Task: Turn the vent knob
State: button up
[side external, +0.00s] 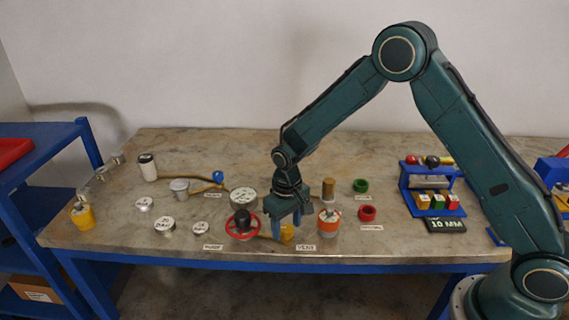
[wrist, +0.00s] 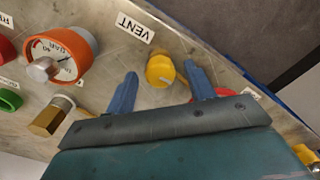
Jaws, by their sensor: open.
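The vent knob is a round yellow knob with a pale grey bar across it. In the wrist view the knob (wrist: 161,70) lies on the worktop below the white VENT label (wrist: 135,27). In the side view the yellow knob (side external: 287,233) is partly hidden by my gripper, left of its VENT label (side external: 303,248). My gripper (side external: 286,225) points down over it with blue fingers apart. In the wrist view the gripper (wrist: 161,80) has one finger on each side of the knob, with gaps between. I cannot tell how high the fingertips are above the worktop.
An orange-rimmed gauge (side external: 329,218) stands close right of my gripper, with a brass post (side external: 328,189) behind it. A red handwheel (side external: 242,224) stands close left. Red (side external: 367,213) and green (side external: 361,186) rings lie farther right. The worktop's front edge (side external: 300,261) is near.

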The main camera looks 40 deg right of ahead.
aim_at(287, 227)
notch_tip(287, 227, up, 14)
jog(key=shift+f, duration=0.25)
dwell(0.4)
jog(key=s+d+r+t, duration=0.1)
jog(key=s+d+r, duration=0.2)
jog(key=s+r, duration=0.4)
jog(key=s+d+r+t, duration=0.2)
jog(key=s+r, duration=0.4)
jog(key=s+d+r+t, duration=0.1)
jog(key=s+d+t, duration=0.1)
jog(key=s, duration=1.4)
jog(key=shift+d+r+t, duration=0.2)
jog(key=shift+d+t, duration=0.1)
jog(key=shift+d, duration=0.1)
jog(key=shift+w, duration=0.1)
dwell(0.6)
